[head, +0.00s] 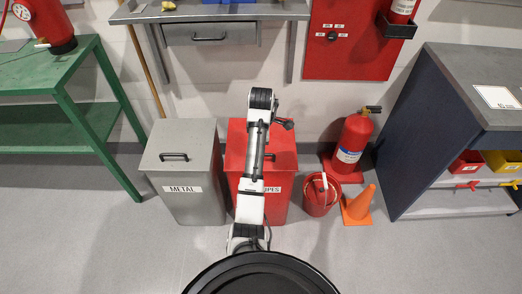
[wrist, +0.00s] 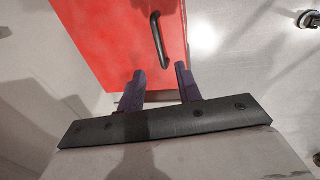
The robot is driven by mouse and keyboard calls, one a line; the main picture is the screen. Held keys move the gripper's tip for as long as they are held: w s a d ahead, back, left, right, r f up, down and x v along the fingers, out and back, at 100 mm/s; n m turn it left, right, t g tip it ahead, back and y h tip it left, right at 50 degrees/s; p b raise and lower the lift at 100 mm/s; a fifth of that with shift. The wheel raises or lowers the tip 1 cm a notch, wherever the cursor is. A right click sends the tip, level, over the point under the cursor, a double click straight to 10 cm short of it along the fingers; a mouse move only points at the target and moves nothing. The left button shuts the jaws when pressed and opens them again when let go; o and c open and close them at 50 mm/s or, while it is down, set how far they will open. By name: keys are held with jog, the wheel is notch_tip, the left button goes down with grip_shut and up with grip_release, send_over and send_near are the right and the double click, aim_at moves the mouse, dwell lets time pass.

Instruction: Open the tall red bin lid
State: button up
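The tall red bin (head: 284,177) stands on the floor at the middle of the head view, its label partly hidden by my arm. Its red lid (head: 284,139) looks shut. The lid also shows in the wrist view (wrist: 110,40), with a black bar handle (wrist: 158,38). In the head view my arm covers most of that handle. My gripper (wrist: 160,72) is open and empty. Its two dark fingers point toward the lid, and the handle's near end shows just beyond the gap between the tips, apparently not gripped. In the head view my gripper (head: 284,124) is above the lid.
A grey METAL bin (head: 185,190) stands close on the left. A red bucket (head: 319,197), an orange cone (head: 359,206) and a fire extinguisher (head: 353,142) stand on the right. A wall bench (head: 210,33) is behind. The floor in front is clear.

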jog(key=f, duration=0.3)
jog(key=w+f, duration=0.1)
jog(key=f, duration=0.2)
jog(key=w+f+p, duration=0.1)
jog(key=f, duration=0.2)
jog(key=shift+f, duration=0.3)
grip_shut()
